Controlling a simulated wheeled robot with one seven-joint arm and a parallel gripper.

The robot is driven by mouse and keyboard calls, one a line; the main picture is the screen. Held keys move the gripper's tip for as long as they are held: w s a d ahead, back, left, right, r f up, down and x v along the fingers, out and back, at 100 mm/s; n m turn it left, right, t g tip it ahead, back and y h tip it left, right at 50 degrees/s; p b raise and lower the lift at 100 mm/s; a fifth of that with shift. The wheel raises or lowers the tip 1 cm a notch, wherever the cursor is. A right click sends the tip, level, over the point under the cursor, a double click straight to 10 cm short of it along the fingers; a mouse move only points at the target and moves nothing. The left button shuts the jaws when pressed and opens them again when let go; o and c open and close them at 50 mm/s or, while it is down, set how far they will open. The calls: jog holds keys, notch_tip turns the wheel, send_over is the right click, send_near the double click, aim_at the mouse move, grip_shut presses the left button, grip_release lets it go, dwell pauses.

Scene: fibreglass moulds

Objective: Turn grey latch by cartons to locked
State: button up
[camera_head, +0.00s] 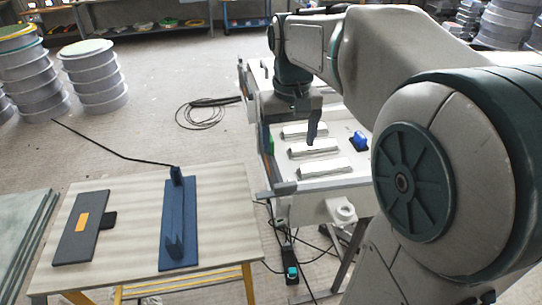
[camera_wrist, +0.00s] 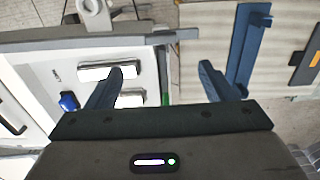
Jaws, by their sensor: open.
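My gripper (camera_head: 313,138) hangs over the left part of a white worktop (camera_head: 290,172); in the wrist view my gripper (camera_wrist: 163,68) is open with nothing between its fingers. Several pale oblong boxes, probably the cartons, lie on this worktop: one (camera_head: 323,169) at the near end and another (camera_head: 314,148) behind it. One box (camera_wrist: 107,70) shows beside the left finger in the wrist view. A pale grey piece with a round top (camera_head: 343,211), possibly the latch, is at the worktop's near end; it shows cut off in the wrist view (camera_wrist: 92,8). Its lock position cannot be read.
A blue item (camera_head: 358,141) sits right of the boxes. A wooden table (camera_head: 130,230) on the left holds a blue angled bracket (camera_head: 178,235) and a dark plate (camera_head: 81,228). Cables (camera_head: 203,113) lie on the floor. Stacked round moulds (camera_head: 95,75) stand behind left.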

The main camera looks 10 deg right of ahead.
aim_at(286, 184)
jog(key=f, duration=1.3)
jog(key=shift+w+f, duration=0.3)
jog(key=shift+f, duration=0.1)
jog(key=c, duration=1.4)
